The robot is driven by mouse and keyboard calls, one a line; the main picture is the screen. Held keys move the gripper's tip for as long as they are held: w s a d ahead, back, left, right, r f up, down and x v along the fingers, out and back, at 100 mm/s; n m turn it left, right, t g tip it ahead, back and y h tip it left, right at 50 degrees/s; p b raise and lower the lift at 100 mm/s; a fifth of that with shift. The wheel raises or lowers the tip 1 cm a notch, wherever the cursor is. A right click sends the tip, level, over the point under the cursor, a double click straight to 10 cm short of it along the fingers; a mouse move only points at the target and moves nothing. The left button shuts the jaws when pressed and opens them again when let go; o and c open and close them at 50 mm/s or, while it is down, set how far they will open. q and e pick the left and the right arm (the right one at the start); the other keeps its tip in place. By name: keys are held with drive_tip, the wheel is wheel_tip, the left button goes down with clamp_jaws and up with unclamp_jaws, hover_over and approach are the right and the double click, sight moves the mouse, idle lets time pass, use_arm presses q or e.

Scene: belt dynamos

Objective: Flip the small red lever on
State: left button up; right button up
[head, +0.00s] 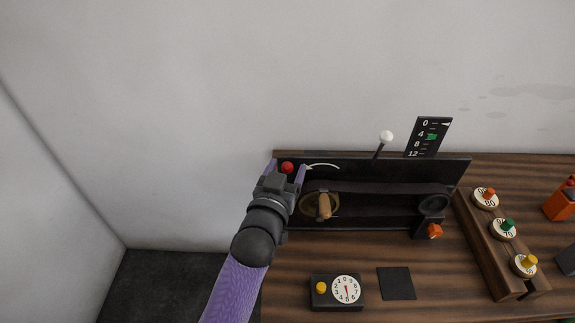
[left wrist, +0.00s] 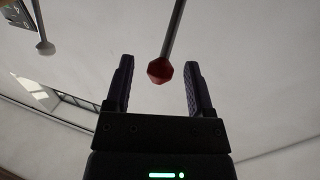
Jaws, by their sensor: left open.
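The small red lever has a red knob (head: 287,167) at the left end of the dark belt machine (head: 400,172). In the left wrist view the red knob (left wrist: 160,71) sits on a thin grey rod that runs up out of the picture. My left gripper (head: 285,170) is open, with a finger on each side of the knob in both views. In the left wrist view its fingertips (left wrist: 158,66) show gaps to the knob on both sides. My right gripper is not in view.
A white-knobbed lever (head: 386,138) and a black scale plate (head: 428,137) rise behind the machine. A brass wheel with a wooden handle (head: 323,206) is on its front. A dial box (head: 338,291), dark pad (head: 397,284) and wooden block with weights (head: 492,250) are on the table.

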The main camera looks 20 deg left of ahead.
use_arm(q)
drive_tip(key=shift+w, duration=0.65)
clamp_jaws()
idle(0.9)
